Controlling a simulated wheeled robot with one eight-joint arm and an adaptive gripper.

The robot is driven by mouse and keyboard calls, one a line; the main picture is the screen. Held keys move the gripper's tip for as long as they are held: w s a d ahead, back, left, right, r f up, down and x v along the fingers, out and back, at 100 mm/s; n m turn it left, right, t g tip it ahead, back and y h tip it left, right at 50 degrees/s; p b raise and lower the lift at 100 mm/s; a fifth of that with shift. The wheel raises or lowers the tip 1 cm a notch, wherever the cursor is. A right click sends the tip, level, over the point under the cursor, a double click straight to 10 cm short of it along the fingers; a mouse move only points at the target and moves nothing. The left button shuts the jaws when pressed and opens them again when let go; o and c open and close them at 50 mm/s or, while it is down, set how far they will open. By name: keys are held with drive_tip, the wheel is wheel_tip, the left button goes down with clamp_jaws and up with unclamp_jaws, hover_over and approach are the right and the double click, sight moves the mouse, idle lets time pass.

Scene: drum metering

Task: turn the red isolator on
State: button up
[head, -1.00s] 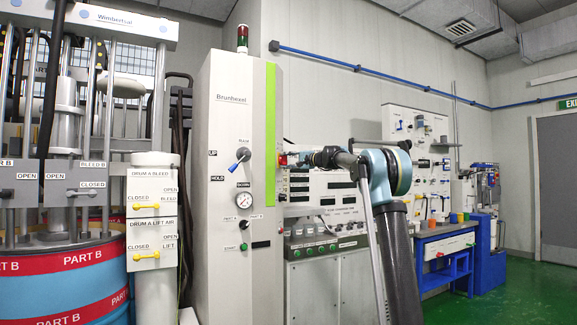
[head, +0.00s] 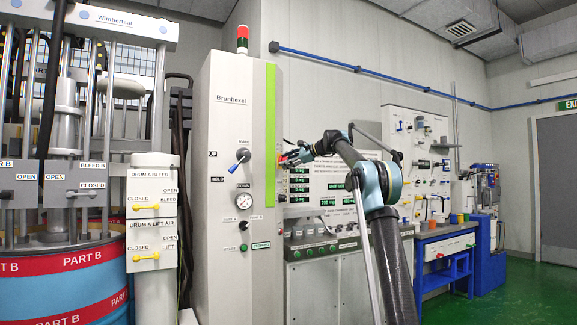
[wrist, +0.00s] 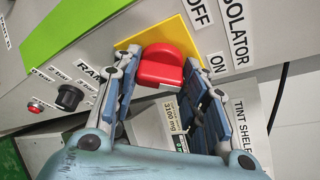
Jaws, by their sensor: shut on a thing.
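The red isolator knob (wrist: 162,66) sits on a yellow plate (wrist: 134,40) on the side of the grey cabinet. The OFF label (wrist: 200,12) and the ON label (wrist: 218,63) lie to its right in the wrist view. My gripper (wrist: 163,78) is shut on the knob, one finger on each side. Which label the knob points at is hard to tell. In the head view my gripper (head: 287,158) is at the cabinet's right side, and the small knob is mostly hidden there. The displays (head: 299,188) behind my arm are lit with green figures.
The grey cabinet (head: 228,120) stands left of my arm, with a beacon (head: 242,38) on top that shows red. A black RAM knob (wrist: 69,98) is near my fingers. A blue bench (head: 445,245) stands to the right, with open green floor beyond.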

drive_tip(key=shift+w+m, duration=0.15)
drive_tip(key=shift+m, duration=0.15)
drive_tip(key=shift+r, duration=0.1)
drive_tip(key=o, duration=1.1)
drive_tip(key=shift+c, duration=0.2)
drive_tip(key=shift+d, duration=0.1)
drive_tip(key=v, duration=1.1)
drive_tip(key=shift+d, duration=0.4)
